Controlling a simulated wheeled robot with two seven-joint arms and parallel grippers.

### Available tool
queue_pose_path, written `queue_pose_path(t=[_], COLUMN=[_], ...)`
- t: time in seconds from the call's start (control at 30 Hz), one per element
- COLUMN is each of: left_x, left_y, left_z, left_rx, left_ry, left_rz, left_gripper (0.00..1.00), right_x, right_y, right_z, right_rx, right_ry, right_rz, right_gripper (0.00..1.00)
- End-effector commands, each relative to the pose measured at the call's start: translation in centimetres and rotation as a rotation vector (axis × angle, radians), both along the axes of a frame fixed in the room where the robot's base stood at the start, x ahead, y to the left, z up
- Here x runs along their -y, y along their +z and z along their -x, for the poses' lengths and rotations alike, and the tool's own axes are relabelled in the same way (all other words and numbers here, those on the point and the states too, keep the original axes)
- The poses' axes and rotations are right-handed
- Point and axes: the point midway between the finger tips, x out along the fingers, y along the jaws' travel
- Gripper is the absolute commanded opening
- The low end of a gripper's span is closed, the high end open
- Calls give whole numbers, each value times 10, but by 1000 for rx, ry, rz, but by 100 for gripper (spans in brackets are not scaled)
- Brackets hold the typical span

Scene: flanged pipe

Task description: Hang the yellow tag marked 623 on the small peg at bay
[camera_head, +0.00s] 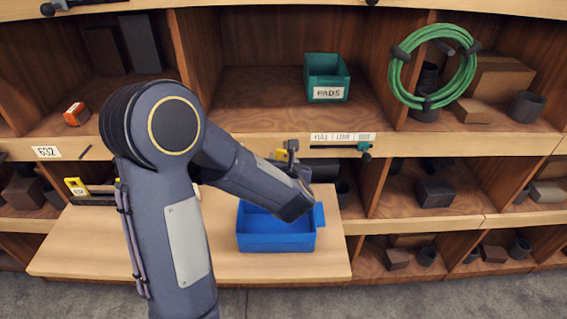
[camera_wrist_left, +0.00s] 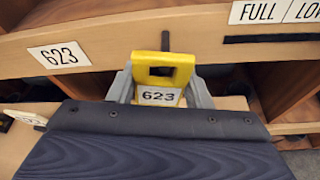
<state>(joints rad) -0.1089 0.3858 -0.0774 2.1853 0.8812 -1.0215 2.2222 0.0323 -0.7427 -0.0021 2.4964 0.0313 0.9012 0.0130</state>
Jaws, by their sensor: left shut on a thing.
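The yellow tag marked 623 (camera_wrist_left: 162,72) is upright between the two grey fingers of my left gripper (camera_wrist_left: 160,88), with its opening and number facing the wrist camera. In the head view a little yellow of the tag (camera_head: 277,154) shows beside the left gripper (camera_head: 289,156), close to the shelf front. A dark peg (camera_wrist_left: 165,41) stands just above the tag's top edge in the wrist view. I cannot tell whether they touch. The 623 bay label (camera_wrist_left: 58,55) is on the shelf edge to the left; my arm hides it in the head view. My right gripper is not in view.
A blue bin (camera_head: 276,242) stands on the light wood board (camera_head: 180,262) below the gripper. Another yellow tag (camera_head: 76,187) stands on the board's left. A 632 label (camera_head: 46,152), FULL/LOW labels (camera_head: 342,137) with a slider (camera_head: 364,148), and a green hose coil (camera_head: 400,80) are on the shelves.

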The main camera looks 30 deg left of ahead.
Motion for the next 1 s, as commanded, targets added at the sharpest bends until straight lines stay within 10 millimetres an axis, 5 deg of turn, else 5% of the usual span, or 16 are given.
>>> queue_pose_path(t=[0.27,0.6,1.0], left_x=[-9,-15,-16], left_y=[1,-9,-8], left_z=[-14,-24,-25], left_rx=[1,2,1], left_ry=[2,1,1], left_rz=[0,1,0], left_gripper=[23,23,23], right_x=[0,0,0], right_y=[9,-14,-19], right_z=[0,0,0], right_rx=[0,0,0], right_ry=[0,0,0], right_rz=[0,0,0], right_gripper=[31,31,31])
